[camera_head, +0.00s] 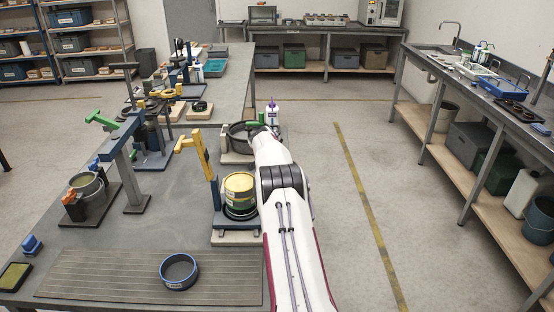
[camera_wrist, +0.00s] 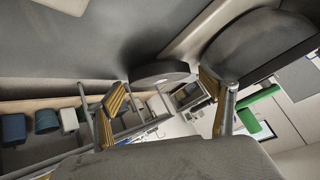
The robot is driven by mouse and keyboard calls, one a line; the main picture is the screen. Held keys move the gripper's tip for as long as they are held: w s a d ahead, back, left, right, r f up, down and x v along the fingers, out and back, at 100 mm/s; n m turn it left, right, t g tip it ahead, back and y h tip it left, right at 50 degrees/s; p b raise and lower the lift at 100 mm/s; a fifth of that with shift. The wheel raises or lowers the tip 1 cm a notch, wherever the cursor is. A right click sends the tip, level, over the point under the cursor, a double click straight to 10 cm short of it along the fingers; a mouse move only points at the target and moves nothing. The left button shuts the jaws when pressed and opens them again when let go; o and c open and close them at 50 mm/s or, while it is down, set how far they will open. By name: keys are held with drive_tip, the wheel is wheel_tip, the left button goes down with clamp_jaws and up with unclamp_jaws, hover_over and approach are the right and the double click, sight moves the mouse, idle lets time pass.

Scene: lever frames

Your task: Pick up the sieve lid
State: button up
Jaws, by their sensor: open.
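My gripper (camera_wrist: 164,82) is open in the wrist view, its two yellow-padded fingers wide apart with nothing clamped between them. A dark grey round disc (camera_wrist: 160,72) shows beyond the fingertips; it may be the sieve lid, but I cannot tell for sure. In the head view my arm reaches away over the right edge of the table, and its end hides the gripper. A dark round pan or sieve (camera_head: 238,138) sits on a board just left of the arm's end. A stack with yellow bands (camera_head: 239,187) stands closer, left of the arm.
A blue-rimmed sieve (camera_head: 179,271) lies on the slatted mat (camera_head: 110,278) at the front. A yellow lever frame (camera_head: 203,160) rises beside the banded stack. A blue-grey post frame (camera_head: 131,165) and a pot (camera_head: 87,190) stand left. Bare tabletop lies between them.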

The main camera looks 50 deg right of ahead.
idle(0.4)
drive_tip(key=c, duration=1.3)
drive_tip(key=shift+r, duration=0.1)
drive_tip(key=shift+r, duration=1.7)
drive_tip(key=s+d, duration=1.2)
drive_tip(key=shift+s+d, duration=0.35)
drive_tip(key=shift+d, duration=0.05)
